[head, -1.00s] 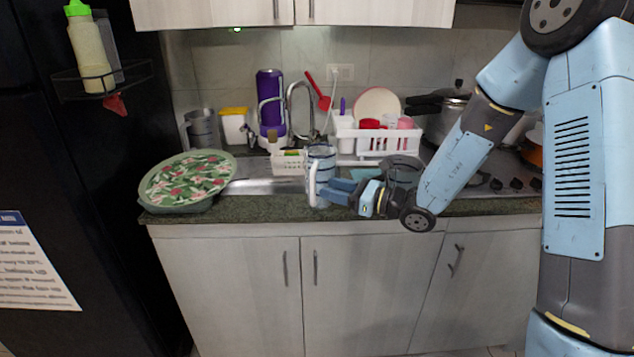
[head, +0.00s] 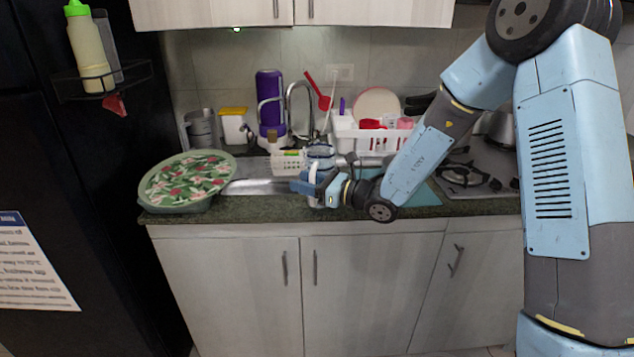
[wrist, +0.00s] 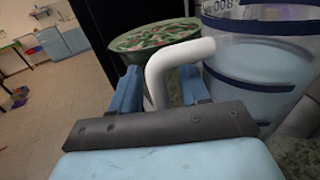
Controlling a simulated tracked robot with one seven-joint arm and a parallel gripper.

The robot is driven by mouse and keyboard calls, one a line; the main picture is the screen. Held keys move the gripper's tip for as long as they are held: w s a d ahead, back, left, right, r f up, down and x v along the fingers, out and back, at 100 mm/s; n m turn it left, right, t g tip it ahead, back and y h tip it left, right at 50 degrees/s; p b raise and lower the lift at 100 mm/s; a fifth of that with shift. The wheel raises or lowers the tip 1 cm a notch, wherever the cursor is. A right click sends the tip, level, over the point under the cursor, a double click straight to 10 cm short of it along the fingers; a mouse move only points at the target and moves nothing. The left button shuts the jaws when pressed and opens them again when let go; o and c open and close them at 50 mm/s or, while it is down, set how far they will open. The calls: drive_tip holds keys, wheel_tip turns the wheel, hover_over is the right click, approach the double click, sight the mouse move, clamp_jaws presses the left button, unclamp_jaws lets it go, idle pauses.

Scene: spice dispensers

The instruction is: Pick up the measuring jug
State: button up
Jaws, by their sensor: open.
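The measuring jug (head: 321,152) stands at the front of the counter before the sink, clear with dark blue bands and a white handle. In the head view my gripper covers much of its lower body. In the wrist view the jug (wrist: 262,80) is close on the right, and its white handle (wrist: 180,55) bends down between my two blue fingers. My gripper (head: 305,187) is open around the handle; in the wrist view the gripper (wrist: 160,88) shows a finger on each side of it. Whether a finger touches the handle I cannot tell.
A green tray with a leaf pattern (head: 187,180) sits left on the counter (head: 240,207). A white dish rack (head: 385,140), a purple bottle (head: 270,95) and a faucet (head: 300,95) stand behind. The stove (head: 470,178) is at right.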

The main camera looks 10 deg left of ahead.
drive_tip(key=shift+c, duration=0.4)
clamp_jaws()
idle(0.9)
